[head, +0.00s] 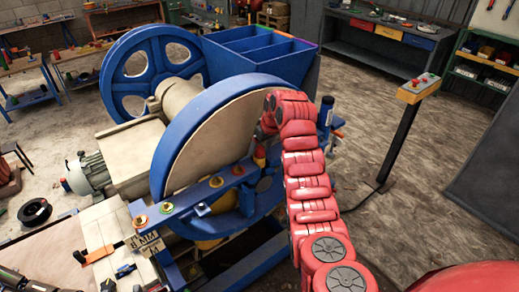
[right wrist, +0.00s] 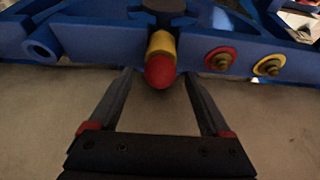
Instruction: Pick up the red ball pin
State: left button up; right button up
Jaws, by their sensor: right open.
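The red ball pin (right wrist: 160,72) shows in the right wrist view as a rounded red tip below a yellow collar (right wrist: 161,44), at the blue bar (right wrist: 105,45). My right gripper (right wrist: 158,76) is open, with one dark finger on each side of the red tip. The tip lies between the finger ends; I cannot tell whether either finger touches it. In the head view a small red and yellow pin (head: 259,156) stands at the end of the blue bar, beside my red right arm; it looks like the same one. The right fingers are hard to make out there.
A red washer with a bolt (right wrist: 221,58) and a yellow one (right wrist: 268,65) sit close to the right of the pin. The crusher's big blue-rimmed wheel (head: 213,128) stands by my right arm. A post with a control box (head: 419,88) stands at the right.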

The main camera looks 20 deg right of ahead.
jog(key=shift+w+f, duration=0.1)
jog(key=shift+f, duration=0.15)
grip_shut()
jog(key=shift+r, duration=0.1)
dwell(0.3)
